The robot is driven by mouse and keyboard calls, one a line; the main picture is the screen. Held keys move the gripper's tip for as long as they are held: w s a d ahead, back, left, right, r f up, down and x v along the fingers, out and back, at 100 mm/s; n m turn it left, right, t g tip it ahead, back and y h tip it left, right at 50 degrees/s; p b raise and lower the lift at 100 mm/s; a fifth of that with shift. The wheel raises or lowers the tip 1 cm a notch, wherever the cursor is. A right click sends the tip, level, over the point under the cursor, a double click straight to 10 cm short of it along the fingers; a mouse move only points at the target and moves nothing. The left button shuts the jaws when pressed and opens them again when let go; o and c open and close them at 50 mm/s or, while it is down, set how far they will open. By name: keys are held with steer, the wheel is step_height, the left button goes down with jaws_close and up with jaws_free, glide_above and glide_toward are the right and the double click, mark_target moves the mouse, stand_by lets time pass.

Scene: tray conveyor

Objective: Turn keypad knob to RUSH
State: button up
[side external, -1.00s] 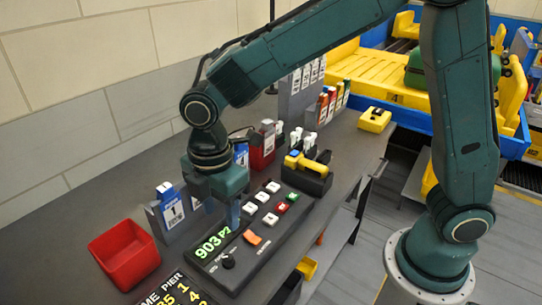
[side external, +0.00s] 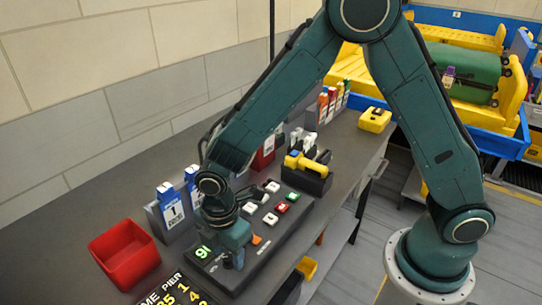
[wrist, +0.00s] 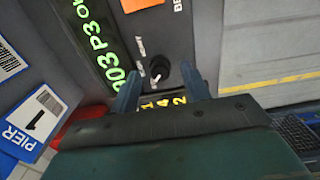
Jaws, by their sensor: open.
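The black round knob (wrist: 161,71) sits on the dark keypad panel (wrist: 100,48) in the wrist view. It has a white mark, and small white labels beside it are too blurred to read. My gripper (wrist: 160,88) is open, with one blue finger on each side of the knob. I cannot tell whether the fingers touch it. In the side view my gripper (side external: 235,262) points down over the near-left end of the keypad panel (side external: 272,255), hiding the knob. The keypad's green display (wrist: 118,60) is partly readable in the wrist view.
A red bin (side external: 124,254) stands left of the keypad. Blue-and-white pier tags (side external: 170,207) stand behind it. White, red and green keys (side external: 281,207) and an orange key (side external: 256,240) lie beside my gripper. A yellow-handled tool (side external: 305,165) rests in a black holder.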

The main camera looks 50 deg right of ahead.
steer(key=shift+f, duration=0.3)
steer(key=c, duration=1)
steer(key=shift+m, duration=0.4)
steer(key=m, duration=0.4)
steer(key=shift+m, duration=2)
